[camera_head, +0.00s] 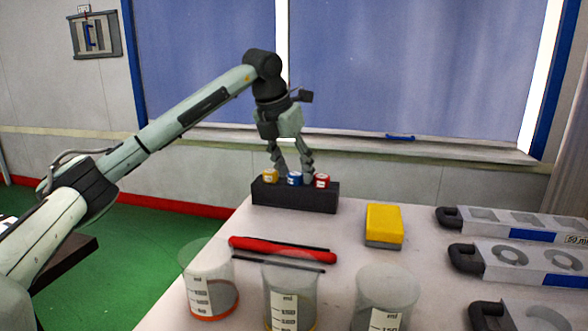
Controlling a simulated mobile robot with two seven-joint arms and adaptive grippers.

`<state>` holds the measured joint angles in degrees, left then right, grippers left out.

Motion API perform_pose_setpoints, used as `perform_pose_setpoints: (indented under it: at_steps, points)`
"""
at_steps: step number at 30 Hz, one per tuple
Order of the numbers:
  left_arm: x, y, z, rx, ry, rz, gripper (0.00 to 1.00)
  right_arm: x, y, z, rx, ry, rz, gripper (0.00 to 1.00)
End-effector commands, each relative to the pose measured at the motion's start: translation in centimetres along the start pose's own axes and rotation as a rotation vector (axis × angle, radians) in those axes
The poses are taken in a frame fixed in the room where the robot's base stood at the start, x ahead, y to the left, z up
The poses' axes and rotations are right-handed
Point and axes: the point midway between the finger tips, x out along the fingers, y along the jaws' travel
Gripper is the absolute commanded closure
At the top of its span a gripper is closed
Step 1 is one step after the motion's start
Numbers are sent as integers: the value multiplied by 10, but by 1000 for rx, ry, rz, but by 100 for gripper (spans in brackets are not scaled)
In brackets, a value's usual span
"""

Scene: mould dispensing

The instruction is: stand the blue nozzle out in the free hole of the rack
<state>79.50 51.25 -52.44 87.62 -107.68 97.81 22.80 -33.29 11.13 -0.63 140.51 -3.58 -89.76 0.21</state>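The black rack (294,196) stands at the back left of the table. A yellow nozzle (270,177), the blue nozzle (294,179) and a red nozzle (322,181) stand upright in a row in it, the blue one in the middle. My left gripper (296,174) points down over the rack. Its fingers are spread to either side of the blue nozzle's top and look open, with no clear contact. No free hole shows in the rack from this angle. My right gripper is out of view.
Three clear measuring cups, left (209,270), middle (291,285) and right (384,300), stand at the front. A red tool (281,247) lies behind them. A yellow sponge (384,223) lies right of the rack. Grey mould trays (515,262) fill the right side.

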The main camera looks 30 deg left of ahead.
Motion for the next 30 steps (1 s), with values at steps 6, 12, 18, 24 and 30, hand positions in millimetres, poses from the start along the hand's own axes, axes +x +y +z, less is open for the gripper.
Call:
perform_pose_setpoints:
  at_steps: [6,12,18,24,30]
  points:
    - [0,0,-1,0,3,1,47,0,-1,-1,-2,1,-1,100]
    - [-21,0,0,0,-1,0,47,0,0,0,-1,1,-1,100]
    - [-65,0,1,-1,-4,0,47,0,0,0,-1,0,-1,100]
    - [-102,0,0,0,-2,0,47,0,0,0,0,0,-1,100]
    - [-119,0,0,0,0,1,47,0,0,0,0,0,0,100]
